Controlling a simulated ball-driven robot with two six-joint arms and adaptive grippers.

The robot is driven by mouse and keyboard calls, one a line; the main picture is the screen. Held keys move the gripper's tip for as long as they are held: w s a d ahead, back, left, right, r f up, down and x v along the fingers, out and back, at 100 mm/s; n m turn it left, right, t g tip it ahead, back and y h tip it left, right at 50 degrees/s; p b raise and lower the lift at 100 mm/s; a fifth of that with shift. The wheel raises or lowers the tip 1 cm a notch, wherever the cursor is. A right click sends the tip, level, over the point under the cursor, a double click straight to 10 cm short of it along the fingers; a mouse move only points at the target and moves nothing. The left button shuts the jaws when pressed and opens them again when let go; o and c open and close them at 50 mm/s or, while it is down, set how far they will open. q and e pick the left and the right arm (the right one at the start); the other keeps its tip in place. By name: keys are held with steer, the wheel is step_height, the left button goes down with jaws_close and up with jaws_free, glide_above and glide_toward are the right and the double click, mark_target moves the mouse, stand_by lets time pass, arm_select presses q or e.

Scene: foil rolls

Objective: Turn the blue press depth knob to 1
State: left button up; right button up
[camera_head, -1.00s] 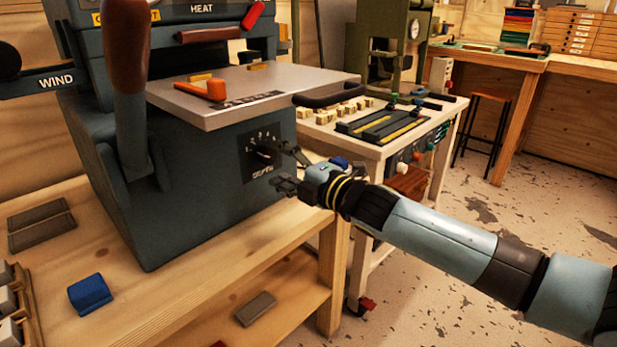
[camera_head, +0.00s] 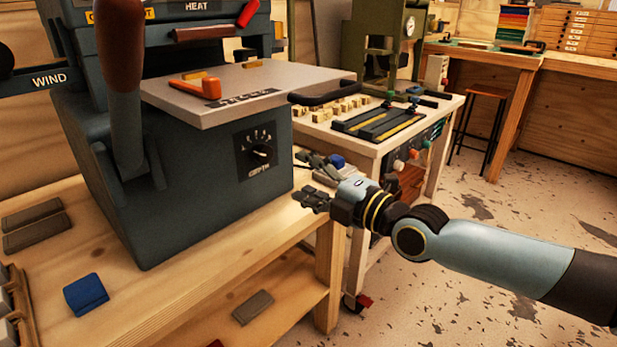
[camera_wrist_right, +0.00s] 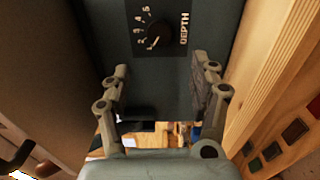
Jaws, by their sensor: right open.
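The blue press (camera_head: 190,190) stands on the wooden bench. Its black depth knob (camera_head: 261,153) sits on a dark numbered dial plate on the front face. The knob also shows at the top of the right wrist view (camera_wrist_right: 158,35), where the numerals and the word DEPTH appear sideways. A pale mark on the knob seems to lie towards the low numerals, but I cannot read it surely. My right gripper (camera_head: 302,180) is open and empty, to the right of the knob and apart from it. Its spread fingers (camera_wrist_right: 160,75) show in the wrist view with the knob ahead. My left gripper is out of view.
The press's grey shelf (camera_head: 240,88) juts out above the dial. A brown-handled lever (camera_head: 120,60) stands at its left. A blue block (camera_head: 86,294) lies on the wooden bench (camera_head: 190,270). A side table with small blocks (camera_head: 345,107) stands at the right.

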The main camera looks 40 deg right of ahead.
stand_by(0.4)
steer(key=s+f+m+g+h, duration=0.1)
steer(key=s+f+m+g, duration=0.3)
steer(key=f, duration=0.7)
steer(key=s+f+m+g+h, duration=0.1)
steer(key=s+f, duration=0.5)
steer(key=f, duration=0.5)
steer(key=s+f+m+g+h, duration=0.1)
steer(key=s+f+m+g, duration=0.3)
steer(key=f, duration=0.7)
steer(key=s+a+f+m+g, duration=0.2)
steer(key=s+f, duration=0.3)
steer(key=s, duration=0.5)
steer(key=s+a+f+m+g, duration=0.1)
steer(key=s+f+m+g, duration=0.2)
steer(key=s, duration=0.7)
steer(key=s+a+f+m+g, duration=0.2)
steer(key=s+f+m+g, duration=0.1)
steer(key=s+f, duration=0.4)
steer(key=s+m, duration=0.1)
steer(key=s, duration=0.2)
steer(key=shift+s+a+f+m+y, duration=0.25)
steer(key=shift+s+a+m+y, duration=0.05)
steer(key=shift+s, duration=0.1)
